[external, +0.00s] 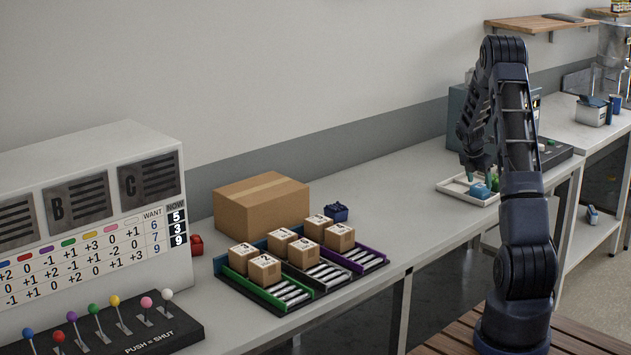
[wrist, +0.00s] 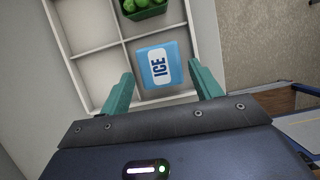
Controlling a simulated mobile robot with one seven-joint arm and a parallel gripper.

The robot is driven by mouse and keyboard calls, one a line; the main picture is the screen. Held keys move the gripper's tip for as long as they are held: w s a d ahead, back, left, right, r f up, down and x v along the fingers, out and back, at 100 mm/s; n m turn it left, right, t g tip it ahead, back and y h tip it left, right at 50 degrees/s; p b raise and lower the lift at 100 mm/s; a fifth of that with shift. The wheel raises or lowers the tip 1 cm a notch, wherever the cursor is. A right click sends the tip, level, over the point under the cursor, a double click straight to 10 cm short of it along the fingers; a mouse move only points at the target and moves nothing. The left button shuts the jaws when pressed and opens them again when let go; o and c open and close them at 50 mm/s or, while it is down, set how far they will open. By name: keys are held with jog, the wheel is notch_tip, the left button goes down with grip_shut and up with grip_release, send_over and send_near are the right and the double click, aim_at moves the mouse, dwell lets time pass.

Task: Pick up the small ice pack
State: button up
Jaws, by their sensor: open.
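The small ice pack (wrist: 159,66) is a light blue block with a white label reading "ICE". In the wrist view it lies in a compartment of a white divided tray (wrist: 97,36). My gripper (wrist: 160,88) is open, its two teal fingers on either side of the near end of the ice pack, apart from it as far as I can see. In the external view my gripper (external: 480,178) is low over the white tray (external: 453,187), and the blue ice pack (external: 481,191) shows just below it.
A green container with round green items (wrist: 143,8) sits in the compartment beyond the ice pack. Other tray compartments are empty. A large cardboard box (external: 262,205) and several small boxes on roller lanes (external: 283,292) stand further left on the counter.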

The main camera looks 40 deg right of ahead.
aim_at(480, 186)
jog(key=x, duration=0.4)
jog(key=shift+w, duration=0.1)
jog(key=c, duration=0.8)
